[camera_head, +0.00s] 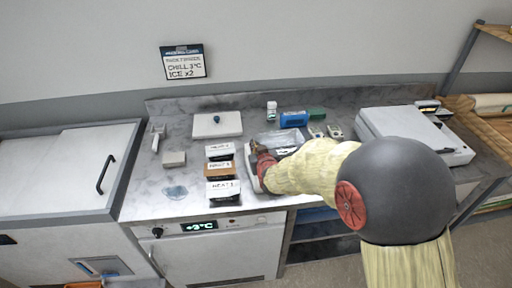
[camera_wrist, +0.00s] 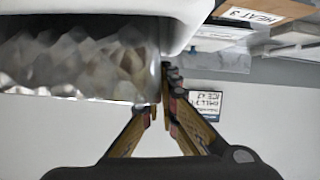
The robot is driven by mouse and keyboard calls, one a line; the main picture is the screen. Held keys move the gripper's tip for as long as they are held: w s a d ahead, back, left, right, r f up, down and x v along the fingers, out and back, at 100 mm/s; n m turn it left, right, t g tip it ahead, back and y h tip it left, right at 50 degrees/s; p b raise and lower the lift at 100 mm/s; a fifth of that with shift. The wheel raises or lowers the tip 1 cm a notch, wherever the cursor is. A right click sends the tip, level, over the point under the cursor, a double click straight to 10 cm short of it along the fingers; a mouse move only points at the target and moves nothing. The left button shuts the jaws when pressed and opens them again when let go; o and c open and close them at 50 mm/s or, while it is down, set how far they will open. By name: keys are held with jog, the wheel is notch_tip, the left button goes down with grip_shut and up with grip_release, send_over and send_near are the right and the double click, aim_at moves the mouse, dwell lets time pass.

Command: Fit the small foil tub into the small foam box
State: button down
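A silvery, crumpled-looking foil tub (camera_wrist: 80,65) fills the left of the wrist view. My gripper (camera_wrist: 163,95) has its fingers close together at the tub's right edge, one on each side, and seems shut on it. The fingertips are partly hidden there. A smooth white wall or rim (camera_wrist: 130,9), probably the foam box, runs along the top of that view, close to the tub. In the head view my gripper (camera_head: 258,156) is over a white box (camera_head: 251,180) at the counter's middle. My arm hides much of this box, and I cannot tell whether the tub is inside it.
Several labelled packs (camera_head: 222,190) stand in a column just left of my gripper. A clear tray (camera_head: 283,137) and a blue box (camera_head: 294,119) lie behind. A white lidded slab (camera_head: 217,125) is back left. A large white case (camera_head: 412,135) is right. The front-left counter is mostly clear.

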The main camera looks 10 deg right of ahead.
jog(key=shift+f+b, duration=0.45)
jog(key=shift+f, duration=0.05)
jog(key=c, duration=2.5)
grip_release()
jog(key=o, duration=0.4)
jog(key=o, duration=0.5)
jog(key=shift+o, duration=0.2)
jog(key=shift+r, duration=0.1)
jog(key=shift+r+p, duration=2.35)
jog(key=shift+r, duration=2.1)
